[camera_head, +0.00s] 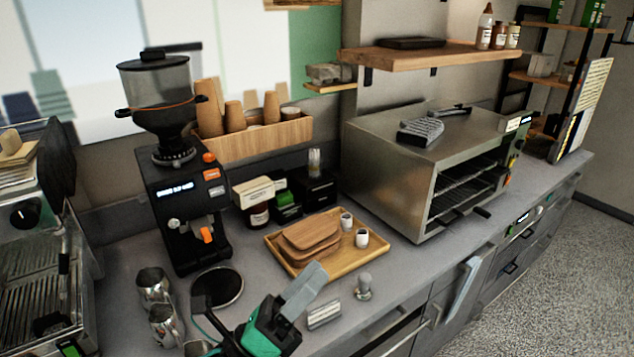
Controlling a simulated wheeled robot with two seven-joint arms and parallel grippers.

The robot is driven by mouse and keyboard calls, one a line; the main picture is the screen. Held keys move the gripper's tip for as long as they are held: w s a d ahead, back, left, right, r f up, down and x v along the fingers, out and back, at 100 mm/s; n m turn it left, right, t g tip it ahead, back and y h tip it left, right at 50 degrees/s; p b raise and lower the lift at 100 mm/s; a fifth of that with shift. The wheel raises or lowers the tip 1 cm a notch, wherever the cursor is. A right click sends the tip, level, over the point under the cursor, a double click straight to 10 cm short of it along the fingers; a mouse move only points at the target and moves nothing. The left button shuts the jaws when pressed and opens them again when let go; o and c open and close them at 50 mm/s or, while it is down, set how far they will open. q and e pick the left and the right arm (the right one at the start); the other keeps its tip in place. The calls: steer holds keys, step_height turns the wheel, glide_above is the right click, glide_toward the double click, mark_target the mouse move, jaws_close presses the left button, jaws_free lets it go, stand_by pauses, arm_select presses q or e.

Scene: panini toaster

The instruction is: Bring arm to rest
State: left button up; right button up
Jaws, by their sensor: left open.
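My left gripper (306,300), teal and black with a grey finger, is open at the bottom middle, over the front part of the counter. Nothing shows between its fingers. A small grey block-like piece lies just right of it; I cannot tell whether it is a finger or a separate object. The steel panini toaster (385,180) stands on the counter at right, well apart from the gripper, with its front open and a wire rack showing inside. My right gripper is not in view.
A wooden tray (323,269) with brown boards (310,237) and two small white cups lies beyond the gripper. A black grinder (180,210) and metal pitchers (163,322) stand left. A small metal knobbed object (364,287) is close right. Bare counter (425,262) lies before the toaster.

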arm_select(q)
steer(key=w+a+f+n+t+y, duration=0.45)
steer(key=a+n+t+y, duration=0.2)
steer(key=n+y, duration=0.55)
steer(key=s+a+f+n+g+y, duration=0.2)
steer(key=a+f+n+g+y, duration=0.2)
steer(key=a+f+n, duration=0.35)
steer(key=s+a+f+n+g+y, duration=0.1)
steer(key=a+f+n+g+y, duration=0.3)
steer(key=f+n, duration=0.5)
steer(key=s+a+f+n+g, duration=0.25)
steer(key=s+f+g, duration=0.25)
steer(key=s+f, duration=0.35)
steer(key=s+a+f+n+g, duration=0.1)
steer(key=s+f+n+g, duration=0.35)
steer(key=s+f, duration=0.35)
step_height(320, 180, down, 28)
steer(key=s+g, duration=0.1)
steer(key=g, duration=0.1)
steer(key=s+a+f, duration=0.1)
steer(key=s+f, duration=0.8)
steer(key=f, duration=0.1)
steer(key=s+a+f, duration=0.2)
steer(key=s+f, duration=0.8)
steer(key=f, duration=0.1)
steer(key=shift+s+a+m+g+b, duration=0.25)
steer(key=shift+s+m+g+b, duration=0.1)
steer(key=shift+g+b, duration=0.1)
